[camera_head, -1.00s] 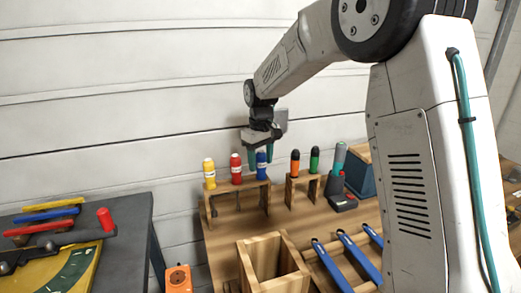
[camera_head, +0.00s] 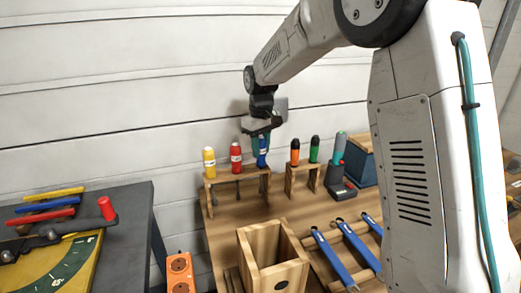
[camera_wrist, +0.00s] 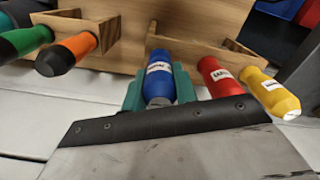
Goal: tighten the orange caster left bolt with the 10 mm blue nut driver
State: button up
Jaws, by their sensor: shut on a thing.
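The blue nut driver (camera_head: 262,151) stands upright at the right end of the left wooden rack (camera_head: 237,178), beside a red driver (camera_head: 236,158) and a yellow driver (camera_head: 209,162). My gripper (camera_head: 262,141) is above the rack, with its teal fingers shut on the blue handle. In the wrist view the blue driver (camera_wrist: 159,77) sits between the two fingers, with the red (camera_wrist: 213,78) and yellow (camera_wrist: 270,92) handles to its right. The driver's lower end is at the rack; I cannot tell whether it has lifted at all. The orange caster and its bolts are not in view.
A second rack (camera_head: 303,180) holds orange-handled and green-handled drivers close on the right. A wooden box (camera_head: 262,262) and several blue wrenches (camera_head: 333,259) are in front. A grey bench (camera_head: 128,215) with coloured tools stands left. The wall is close behind.

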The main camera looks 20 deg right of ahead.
notch_tip(320, 180, up, 13)
jog(key=shift+r, duration=0.2)
dwell(1.6)
